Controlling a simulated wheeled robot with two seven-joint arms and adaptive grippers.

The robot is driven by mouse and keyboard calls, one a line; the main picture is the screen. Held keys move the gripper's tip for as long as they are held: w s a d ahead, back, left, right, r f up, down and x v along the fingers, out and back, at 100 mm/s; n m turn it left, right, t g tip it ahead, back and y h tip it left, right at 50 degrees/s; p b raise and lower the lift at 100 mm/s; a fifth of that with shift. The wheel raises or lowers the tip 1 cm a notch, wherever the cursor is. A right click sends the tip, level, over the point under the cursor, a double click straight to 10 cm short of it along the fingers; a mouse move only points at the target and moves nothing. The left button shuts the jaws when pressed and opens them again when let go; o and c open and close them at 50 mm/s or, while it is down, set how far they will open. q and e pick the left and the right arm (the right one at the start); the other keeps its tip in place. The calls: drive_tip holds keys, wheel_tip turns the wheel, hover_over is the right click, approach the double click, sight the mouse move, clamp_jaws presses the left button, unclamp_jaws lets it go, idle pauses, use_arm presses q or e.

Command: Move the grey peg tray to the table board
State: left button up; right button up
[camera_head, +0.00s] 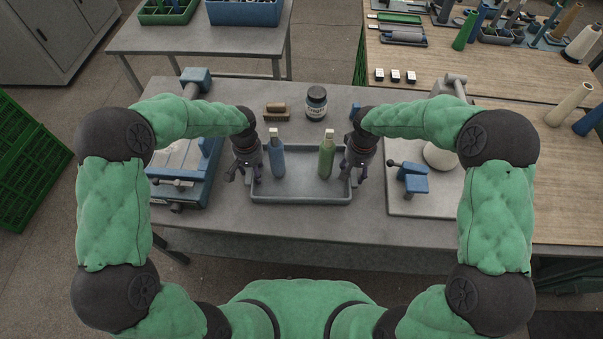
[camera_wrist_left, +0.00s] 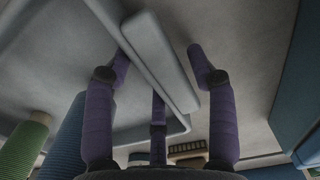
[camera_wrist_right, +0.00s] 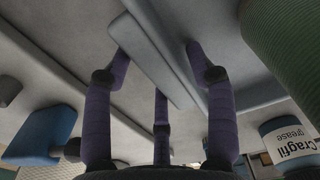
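The grey peg tray (camera_head: 300,197) sits on the grey bench in front of me. It carries a blue bobbin (camera_head: 278,160) and a green bobbin (camera_head: 326,157), both upright. My left gripper (camera_head: 245,172) is at the tray's left end and my right gripper (camera_head: 356,172) at its right end, both pointing down. In the left wrist view, the tray's flat side handle (camera_wrist_left: 160,62) lies between spread purple fingers (camera_wrist_left: 158,55). In the right wrist view, the other handle (camera_wrist_right: 152,60) likewise lies between spread fingers (camera_wrist_right: 155,55). I cannot tell which surface is the table board.
A grease jar (camera_head: 316,103) and a brush (camera_head: 277,111) stand behind the tray. Blue-and-grey fixtures flank it at left (camera_head: 178,188) and right (camera_head: 412,182). A wooden table (camera_head: 500,85) at the right holds cones, bobbins and small white-topped blocks (camera_head: 395,76). Its near middle has free room.

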use_arm(q)
clamp_jaws()
use_arm(e)
clamp_jaws()
use_arm(q)
drive_tip(key=shift+r, duration=0.15)
use_arm(e)
drive_tip(key=shift+r, duration=0.15)
